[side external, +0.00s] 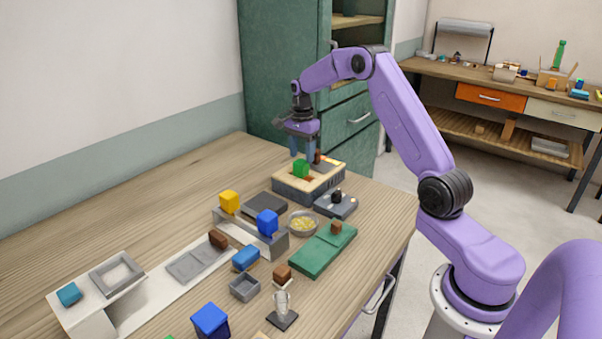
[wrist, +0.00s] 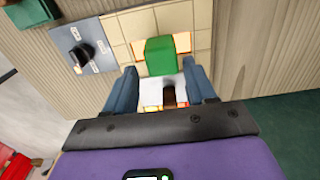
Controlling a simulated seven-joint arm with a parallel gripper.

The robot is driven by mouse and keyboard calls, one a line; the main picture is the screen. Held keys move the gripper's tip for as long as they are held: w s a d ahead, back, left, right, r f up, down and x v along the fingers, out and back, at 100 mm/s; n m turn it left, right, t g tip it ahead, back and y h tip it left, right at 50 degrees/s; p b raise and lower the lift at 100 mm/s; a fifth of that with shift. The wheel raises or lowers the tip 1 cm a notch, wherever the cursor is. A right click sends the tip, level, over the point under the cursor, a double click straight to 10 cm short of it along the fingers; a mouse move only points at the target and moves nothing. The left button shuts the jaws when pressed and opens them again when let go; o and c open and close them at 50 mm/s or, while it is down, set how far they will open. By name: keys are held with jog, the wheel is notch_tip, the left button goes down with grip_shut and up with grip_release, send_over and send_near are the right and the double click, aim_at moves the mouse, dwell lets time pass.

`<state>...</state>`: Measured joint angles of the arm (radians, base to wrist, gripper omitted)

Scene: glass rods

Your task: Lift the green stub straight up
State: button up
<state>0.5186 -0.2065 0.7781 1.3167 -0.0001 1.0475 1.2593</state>
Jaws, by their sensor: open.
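The green stub (side external: 300,168) stands upright on a wood-topped box (side external: 310,185) at the back right of the table. In the wrist view the green stub (wrist: 161,55) shows just past the fingertips, between their lines. My gripper (side external: 303,155) points down at the box, with its blue fingers near the stub. In the wrist view my gripper (wrist: 160,75) is open, with a gap on both sides and nothing held. A small dark brown piece (wrist: 168,95) shows between the fingers, nearer the palm side. Whether the fingertips are level with the stub is hard to tell.
A grey box with a black knob (side external: 336,205) sits in front of the wooden box. A bowl of yellow bits (side external: 303,223), a green board (side external: 323,250) and a blue block on a stand (side external: 267,222) are nearby. The table's left back is clear.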

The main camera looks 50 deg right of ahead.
aim_at(301, 161)
jog(key=shift+w+a+f, duration=0.1)
jog(key=shift+f, duration=3.6)
jog(key=c, duration=0.8)
jog(key=shift+r, duration=0.5)
notch_tip(301, 161, up, 2)
jog(key=shift+r, duration=0.1)
jog(key=s+a+r, duration=0.1)
jog(key=s+r, duration=0.2)
jog(key=s, duration=0.1)
jog(key=s+a+r, duration=0.2)
jog(key=s+r, duration=0.1)
jog(key=s, duration=0.1)
jog(key=s+a+r, duration=0.2)
jog(key=s+r, duration=0.2)
jog(key=s, duration=0.1)
jog(key=shift+s, duration=0.1)
jog(key=shift+f, duration=0.1)
